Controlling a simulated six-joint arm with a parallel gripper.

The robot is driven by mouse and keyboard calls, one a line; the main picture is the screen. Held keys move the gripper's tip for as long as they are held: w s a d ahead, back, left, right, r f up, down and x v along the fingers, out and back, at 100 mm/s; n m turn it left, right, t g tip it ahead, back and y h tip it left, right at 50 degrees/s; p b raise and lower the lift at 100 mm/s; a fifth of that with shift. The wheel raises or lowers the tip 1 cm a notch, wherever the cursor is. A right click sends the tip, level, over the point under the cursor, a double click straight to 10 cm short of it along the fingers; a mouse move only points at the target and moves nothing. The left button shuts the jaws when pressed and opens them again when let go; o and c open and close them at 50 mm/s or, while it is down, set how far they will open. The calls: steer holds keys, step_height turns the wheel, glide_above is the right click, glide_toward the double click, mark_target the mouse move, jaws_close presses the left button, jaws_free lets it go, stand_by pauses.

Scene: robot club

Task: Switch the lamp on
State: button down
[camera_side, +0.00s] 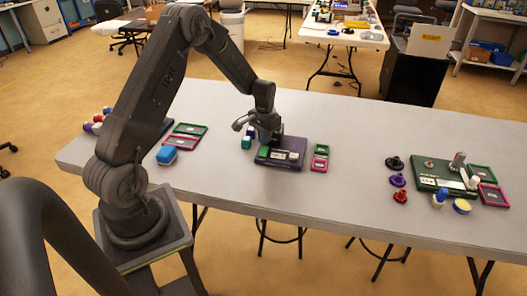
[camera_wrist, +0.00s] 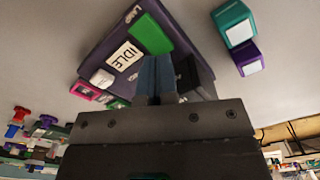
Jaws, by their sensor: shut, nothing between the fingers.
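A dark purple panel (camera_side: 295,145) lies on the table under my gripper (camera_side: 268,139). In the wrist view the panel (camera_wrist: 107,32) carries a small "LAMP" label (camera_wrist: 132,14), a white "IDLE" plate (camera_wrist: 124,56), a green block (camera_wrist: 150,32) and a small white piece (camera_wrist: 102,78). My gripper's fingers (camera_wrist: 157,62) are shut with nothing between them, pointing at the panel just beside the green block. A dark block (camera_wrist: 200,72) stands to their right, partly hidden. I cannot tell whether the fingers touch the panel, or which part is the lamp's switch.
A teal cube (camera_wrist: 237,27) and a purple cube (camera_wrist: 248,58) sit close beside the panel.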

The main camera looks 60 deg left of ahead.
mark_target(265, 149)
steer(key=shift+f, duration=1.35)
stand_by(0.7)
steer(key=shift+r, duration=3.55)
steer(key=shift+r, duration=0.1)
steer(key=s+d+r+m+t, duration=0.1)
steer(key=s+d+r+t, duration=0.1)
steer(key=s+d+r, duration=0.6)
steer(key=s+d+r+m+t, duration=0.15)
steer(key=s+d+r, duration=0.35)
steer(key=d+r, duration=0.6)
steer(key=s+d+r+t, duration=0.2)
steer(key=s+d, duration=0.2)
steer(key=s, duration=0.5)
steer(key=shift+s+r, duration=0.2)
steer(key=shift+s, duration=0.05)
steer(key=shift+w+m, duration=0.1)
steer(key=shift+m, duration=0.15)
